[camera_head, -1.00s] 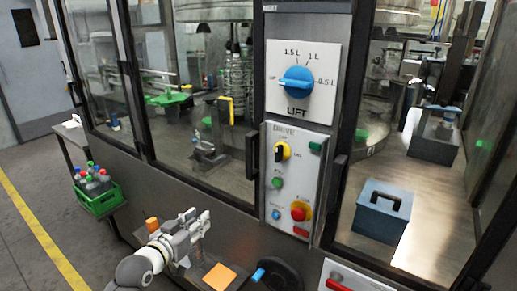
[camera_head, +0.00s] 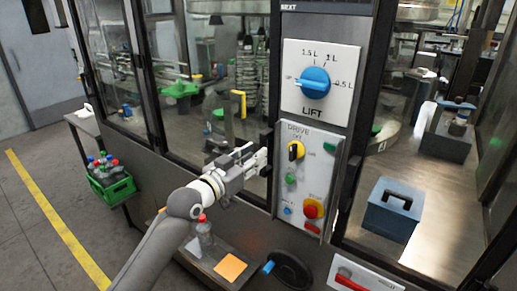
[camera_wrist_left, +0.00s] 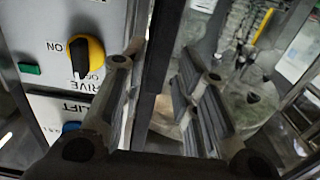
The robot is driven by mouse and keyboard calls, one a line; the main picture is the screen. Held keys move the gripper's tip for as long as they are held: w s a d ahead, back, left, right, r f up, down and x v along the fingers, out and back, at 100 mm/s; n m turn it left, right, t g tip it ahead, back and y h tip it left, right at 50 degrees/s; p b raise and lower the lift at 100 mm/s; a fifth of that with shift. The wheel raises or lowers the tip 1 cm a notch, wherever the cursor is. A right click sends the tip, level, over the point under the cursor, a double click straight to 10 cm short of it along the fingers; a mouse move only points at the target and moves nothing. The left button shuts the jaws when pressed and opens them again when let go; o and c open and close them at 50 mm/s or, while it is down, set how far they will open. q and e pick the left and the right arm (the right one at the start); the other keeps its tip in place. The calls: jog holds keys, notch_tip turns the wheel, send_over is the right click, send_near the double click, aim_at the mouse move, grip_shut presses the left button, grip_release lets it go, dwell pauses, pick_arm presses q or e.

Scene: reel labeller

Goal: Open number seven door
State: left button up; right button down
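The glass door (camera_head: 210,75) left of the control panel has a dark frame and looks shut. No number seven is readable on it. A short black handle (camera_head: 266,147) is on its right edge. My left gripper (camera_head: 259,158) is at this handle, reaching in from the lower left. In the left wrist view the fingers (camera_wrist_left: 160,65) are apart, one on each side of a dark upright bar. I cannot tell whether they touch it. The right gripper is out of view.
The control panel (camera_head: 300,212) with knobs and a red button is just right of the gripper. A lift dial (camera_head: 315,83) is above it. A bottle (camera_head: 205,232) and an orange pad (camera_head: 231,267) are on the ledge below. A green bottle crate (camera_head: 112,188) stands left.

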pick_arm(q)
jog(key=shift+p+x, duration=0.3)
jog(key=shift+x, duration=1.05)
jog(key=shift+c, duration=0.2)
grip_shut()
